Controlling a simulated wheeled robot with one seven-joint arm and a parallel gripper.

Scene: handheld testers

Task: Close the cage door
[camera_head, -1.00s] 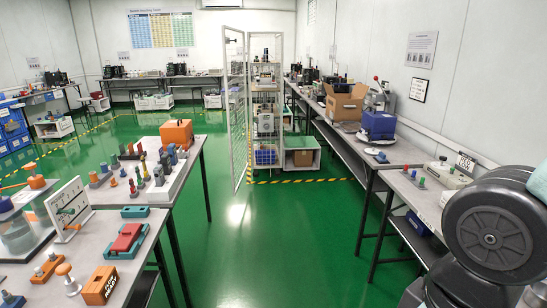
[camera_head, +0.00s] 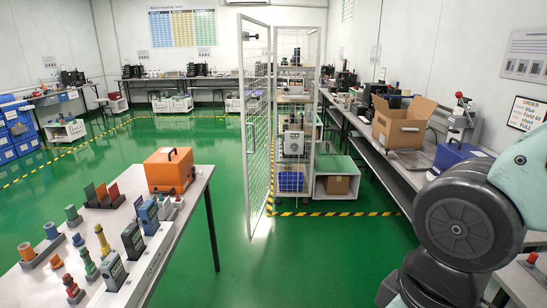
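The cage door (camera_head: 256,130) is a tall white-framed mesh panel in the middle of the head view. It stands open, swung out toward me to the left of the cage. The cage (camera_head: 318,75) behind it holds shelves with equipment, a blue crate (camera_head: 291,179) and a grey device (camera_head: 293,143). A dark latch or handle (camera_head: 250,36) shows near the top of the door's near edge. My arm is at the right edge of the view, and its dark round joint hides part of the right bench. My gripper is not in view.
A table with handheld testers (camera_head: 113,270) and an orange case (camera_head: 170,170) stands at front left. A long bench (camera_head: 385,165) with a cardboard box (camera_head: 403,122) runs along the right. The green floor (camera_head: 310,255) between them is clear, with striped tape (camera_head: 335,213) before the cage.

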